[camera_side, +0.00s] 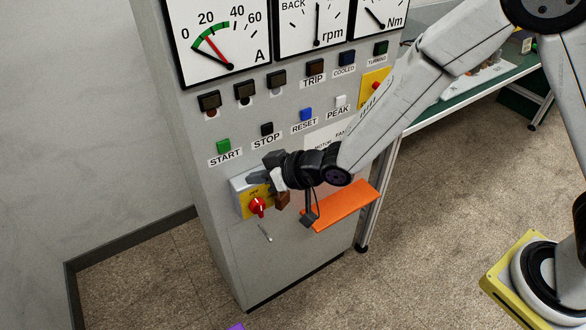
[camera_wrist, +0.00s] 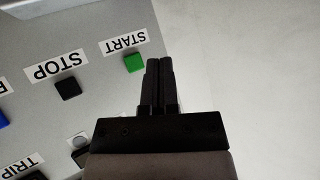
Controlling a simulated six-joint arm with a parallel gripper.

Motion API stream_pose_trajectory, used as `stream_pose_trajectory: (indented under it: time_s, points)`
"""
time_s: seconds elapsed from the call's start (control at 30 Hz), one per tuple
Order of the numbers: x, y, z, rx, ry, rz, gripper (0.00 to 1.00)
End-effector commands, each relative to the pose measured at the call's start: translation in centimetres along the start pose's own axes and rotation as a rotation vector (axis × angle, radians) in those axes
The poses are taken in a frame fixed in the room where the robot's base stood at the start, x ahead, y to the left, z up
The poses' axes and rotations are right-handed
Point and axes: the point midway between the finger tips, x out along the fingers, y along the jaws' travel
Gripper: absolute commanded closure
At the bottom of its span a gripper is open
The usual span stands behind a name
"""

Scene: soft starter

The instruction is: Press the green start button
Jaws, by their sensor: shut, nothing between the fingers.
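The green start button (camera_side: 223,146) is a small square on the grey cabinet front, above the START label at the left of a row of buttons. It also shows in the wrist view (camera_wrist: 134,63), just left of my fingertips, with its label upside down. My gripper (camera_side: 256,176) is in front of the panel, below and right of the green button in the side view. In the wrist view my gripper's fingers (camera_wrist: 159,64) are together with nothing between them. How far the tips are from the panel is unclear.
The black stop button (camera_side: 267,129), blue reset button (camera_side: 306,114) and white peak button (camera_side: 341,101) continue the row. A red rotary switch (camera_side: 257,206) sits on a yellow plate below. An orange shelf (camera_side: 342,206) juts out under my wrist. Gauges (camera_side: 221,42) fill the top.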

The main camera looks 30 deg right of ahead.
Motion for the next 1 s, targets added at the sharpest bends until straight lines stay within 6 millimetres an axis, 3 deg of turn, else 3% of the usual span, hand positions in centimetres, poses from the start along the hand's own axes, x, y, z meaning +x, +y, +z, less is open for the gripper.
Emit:
stream_pose_trajectory:
  time_s: [0.17,0.53,1.0]
  points:
    - [0.6,-0.9,0.0,-0.002,0.019,-0.025,1.0]
    - [0.6,-0.8,-0.1,-0.002,0.019,-0.024,1.0]
    - [2.4,0.5,-1.4,-0.002,0.02,-0.023,1.0]
